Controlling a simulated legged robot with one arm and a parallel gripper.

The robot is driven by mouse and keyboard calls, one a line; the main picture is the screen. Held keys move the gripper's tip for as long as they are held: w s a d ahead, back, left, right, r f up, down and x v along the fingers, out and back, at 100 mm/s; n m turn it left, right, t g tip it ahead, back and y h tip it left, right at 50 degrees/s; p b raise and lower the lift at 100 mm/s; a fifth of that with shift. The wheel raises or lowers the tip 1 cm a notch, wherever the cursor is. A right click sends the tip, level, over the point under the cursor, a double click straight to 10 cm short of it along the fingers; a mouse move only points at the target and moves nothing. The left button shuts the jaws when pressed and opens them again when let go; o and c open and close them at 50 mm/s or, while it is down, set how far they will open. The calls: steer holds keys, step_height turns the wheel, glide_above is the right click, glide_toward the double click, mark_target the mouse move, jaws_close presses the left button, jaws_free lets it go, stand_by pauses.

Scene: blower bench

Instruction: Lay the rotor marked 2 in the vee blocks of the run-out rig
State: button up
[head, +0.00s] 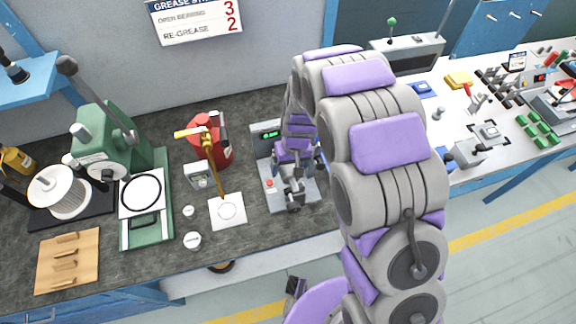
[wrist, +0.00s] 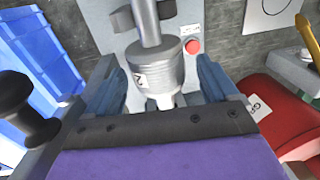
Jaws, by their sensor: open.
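The run-out rig (head: 278,140) is a grey base with a green display and a red button, on the dark bench in the head view. Its base plate also shows in the wrist view (wrist: 103,30). A silver rotor (wrist: 158,70), with a thick drum and a shaft, lies over the rig; its shaft passes a dark block (wrist: 122,18). My gripper (wrist: 162,88) is open, with one finger on each side of the drum. In the head view my gripper (head: 292,186) is low over the rig, hiding part of it.
A red can (head: 210,140) stands left of the rig, close to my gripper in the wrist view (wrist: 285,115). A green press (head: 105,150), a wooden rack (head: 68,262) and a white sheet (head: 228,210) are further left. A blue bin (wrist: 35,60) shows at left.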

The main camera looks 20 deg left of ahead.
step_height(320, 180, up, 17)
steer(key=w+d+p, duration=0.1)
steer(key=p, duration=0.1)
steer(key=shift+d, duration=0.3)
steer(key=shift+w+f, duration=0.1)
stand_by(0.3)
steer(key=s+d+r+m, duration=0.2)
steer(key=s+d+r, duration=0.2)
steer(key=s+d, duration=0.3)
steer(key=s+d+r+m, duration=0.1)
steer(key=s+d+r, duration=0.35)
steer(key=d, duration=0.55)
steer(key=s+d+m, duration=0.1)
steer(key=s+d, duration=0.3)
steer(key=s, duration=0.4)
steer(key=s+d+r+m+g+h, duration=0.1)
steer(key=s+d, duration=0.3)
steer(key=s, duration=0.4)
steer(key=shift+s+r+m, duration=0.2)
steer(key=shift+s+m, duration=0.05)
steer(key=shift+m, duration=0.45)
steer(key=shift+c, duration=0.2)
